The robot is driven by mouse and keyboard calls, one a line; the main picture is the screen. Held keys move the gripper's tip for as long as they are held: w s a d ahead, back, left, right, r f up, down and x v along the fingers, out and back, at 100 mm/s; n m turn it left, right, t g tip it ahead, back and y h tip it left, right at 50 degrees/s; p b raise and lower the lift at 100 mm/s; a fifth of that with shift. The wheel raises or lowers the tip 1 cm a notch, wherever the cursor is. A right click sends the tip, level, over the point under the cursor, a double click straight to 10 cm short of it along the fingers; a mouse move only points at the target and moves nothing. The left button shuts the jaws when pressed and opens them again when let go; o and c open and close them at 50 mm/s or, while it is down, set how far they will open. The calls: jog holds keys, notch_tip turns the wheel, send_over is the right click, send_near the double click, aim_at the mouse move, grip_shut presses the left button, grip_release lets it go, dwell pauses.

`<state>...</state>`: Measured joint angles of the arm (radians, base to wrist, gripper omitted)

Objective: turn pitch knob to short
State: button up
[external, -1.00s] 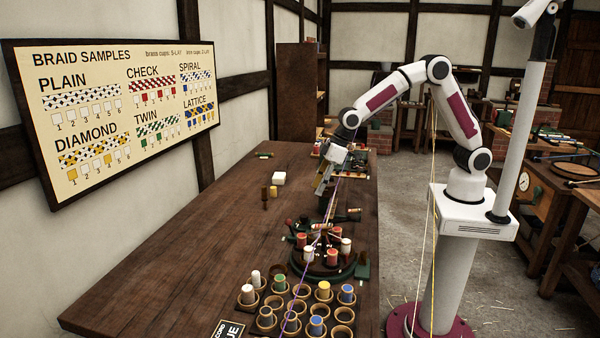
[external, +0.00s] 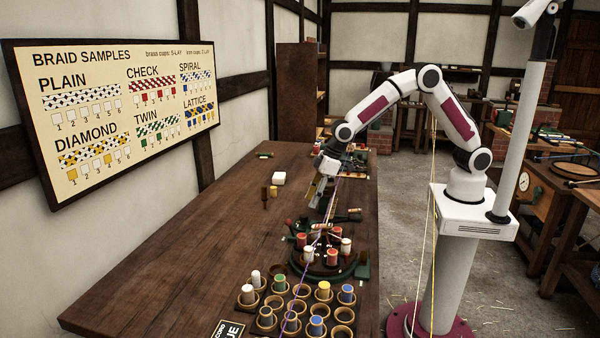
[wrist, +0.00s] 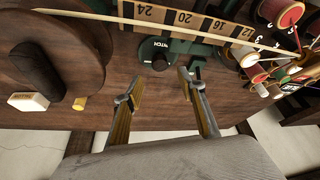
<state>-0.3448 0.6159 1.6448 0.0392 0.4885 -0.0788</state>
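The pitch knob (wrist: 155,49) is a dark round knob on a green block marked PITCH, in the upper middle of the wrist view. Its pointer direction is too small to read, and I cannot make the knob out in the external view. My gripper (wrist: 158,83) is open and empty, its two fingers spread just short of the knob, with bare table between them. In the external view my gripper (external: 318,191) hangs low over the table, behind the braiding machine (external: 325,258).
A numbered scale strip (wrist: 190,19) runs above the knob. Red and white bobbins (wrist: 280,12) stand close on the right. A brown wooden disc (wrist: 50,55), a white block (wrist: 28,101) and a yellow peg (wrist: 79,103) are on the left. The table's left side (external: 190,240) is clear.

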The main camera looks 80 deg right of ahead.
aim_at(304, 215)
jog(key=shift+x, duration=3.5)
jog(key=c, duration=1.1)
